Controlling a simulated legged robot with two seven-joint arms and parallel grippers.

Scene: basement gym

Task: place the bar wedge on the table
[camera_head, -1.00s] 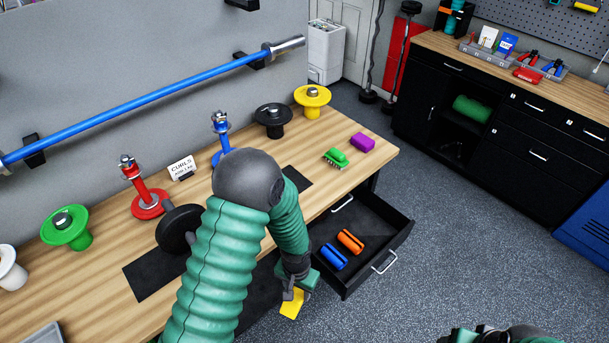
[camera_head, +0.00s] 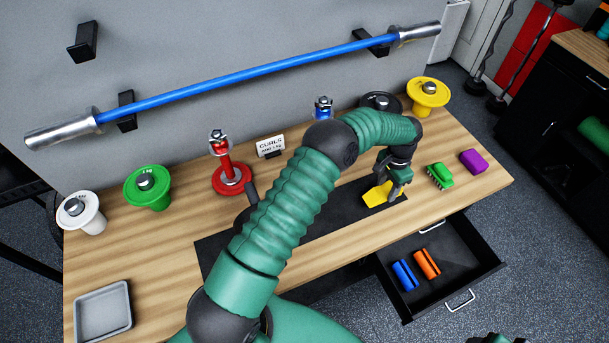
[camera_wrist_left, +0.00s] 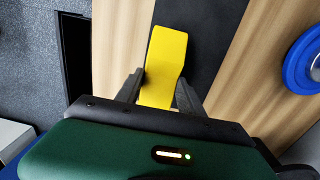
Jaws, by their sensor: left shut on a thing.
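The yellow bar wedge (camera_head: 376,194) is in my left gripper (camera_head: 393,194), over the right part of the black mat on the wooden table (camera_head: 160,250). In the left wrist view the wedge (camera_wrist_left: 166,55) sits between the two fingers of my left gripper (camera_wrist_left: 160,95), which is shut on it. Its far end sticks out past the fingertips over the dark mat. I cannot tell whether its underside touches the mat. A small part of my right arm (camera_head: 490,339) shows at the bottom edge; its fingers are not clear.
Below the table's front edge, an open drawer (camera_head: 470,248) holds a blue piece (camera_head: 404,275) and an orange piece (camera_head: 428,264). Weight plates and a grey tray (camera_head: 103,310) occupy the table's back and left.

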